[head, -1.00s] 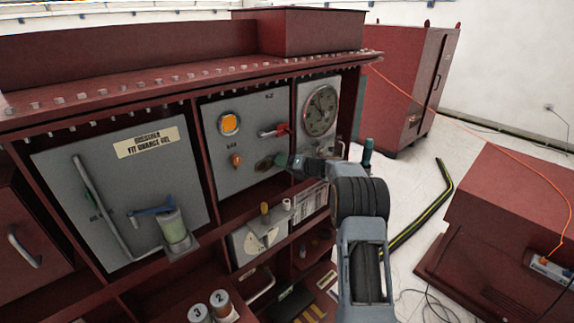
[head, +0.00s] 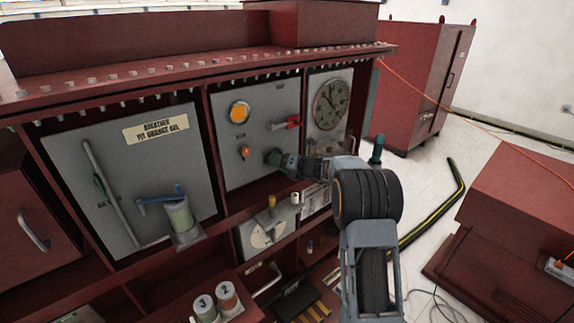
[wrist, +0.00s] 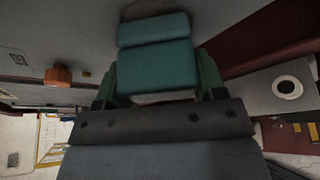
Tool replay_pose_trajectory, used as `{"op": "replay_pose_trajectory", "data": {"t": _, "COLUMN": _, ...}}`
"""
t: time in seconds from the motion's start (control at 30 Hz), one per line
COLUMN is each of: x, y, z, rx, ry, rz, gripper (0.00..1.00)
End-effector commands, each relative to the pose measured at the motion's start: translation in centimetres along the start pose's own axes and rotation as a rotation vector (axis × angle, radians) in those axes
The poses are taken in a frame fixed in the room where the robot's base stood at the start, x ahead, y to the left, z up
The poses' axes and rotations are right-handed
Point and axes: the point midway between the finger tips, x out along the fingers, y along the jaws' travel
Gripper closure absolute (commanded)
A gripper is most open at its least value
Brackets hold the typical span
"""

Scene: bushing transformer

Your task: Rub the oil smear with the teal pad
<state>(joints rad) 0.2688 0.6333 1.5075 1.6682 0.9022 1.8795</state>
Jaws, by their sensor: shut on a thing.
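My gripper (wrist: 155,92) is shut on the teal pad (wrist: 155,65), which sits between its green fingers in the wrist view. In the head view my gripper (head: 283,161) reaches from the right to the grey middle panel (head: 225,165), below and right of the orange knob (head: 245,151). The pad's front end is at or very close to the panel; I cannot tell whether it touches. A clear oil smear does not show; the pad and gripper hide part of the panel there. The knob also shows left of the pad in the wrist view (wrist: 58,75).
A red-handled valve (head: 287,122) is just above my gripper, and an amber round lamp (head: 239,112) is up left. A dial gauge (head: 332,104) is to the right. A shelf with a small white-faced box (head: 262,236) lies below. Red frame posts border the panel.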

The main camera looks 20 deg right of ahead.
Motion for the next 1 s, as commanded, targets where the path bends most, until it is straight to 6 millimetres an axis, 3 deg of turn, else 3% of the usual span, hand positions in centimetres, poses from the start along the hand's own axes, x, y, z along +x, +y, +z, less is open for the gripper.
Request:
{"op": "replay_pose_trajectory", "data": {"t": 0.47, "x": 0.5, "y": 1.2, "z": -1.2, "rx": 0.0, "ry": 0.0, "rz": 0.0, "gripper": 0.55}}
{"op": "replay_pose_trajectory", "data": {"t": 0.8, "x": 1.4, "y": 3.1, "z": -2.9, "rx": -0.001, "ry": 0.0, "rz": 0.001, "gripper": 0.55}}
{"op": "replay_pose_trajectory", "data": {"t": 1.0, "x": 1.2, "y": 3.9, "z": -2.6, "rx": 0.0, "ry": 0.0, "rz": 0.0, "gripper": 0.55}}
